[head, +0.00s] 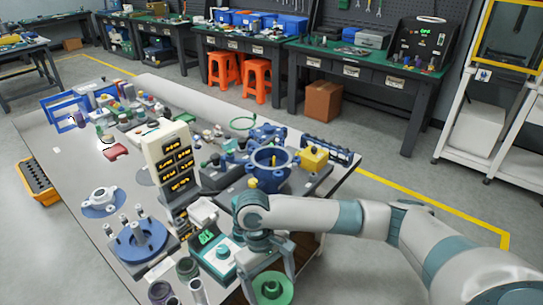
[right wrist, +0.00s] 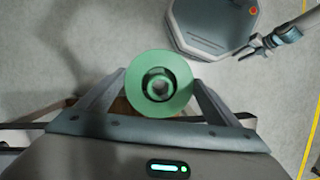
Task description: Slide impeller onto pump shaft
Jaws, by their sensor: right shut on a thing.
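The green impeller (head: 272,289), a round disc with a raised hub and centre bore, is held in my right gripper (head: 268,287) near the bottom of the head view. The right wrist view shows it (right wrist: 158,98) between the two fingers, bore facing the camera. It is off the front edge of the bench, above the floor. A blue round base with an upright grey post (head: 141,232), perhaps the pump shaft, stands on the bench to the left, apart from the gripper. In the right wrist view, what looks like my left gripper (right wrist: 247,50) is small; its jaw state is unclear.
A blue pump-like housing (head: 270,178) stands behind my right arm. A beige display tower (head: 168,158) stands mid-bench. Jars and small devices crowd the near bench edge. A white flanged part (head: 100,202) lies at left. Bare bench top (head: 75,165) shows at the left.

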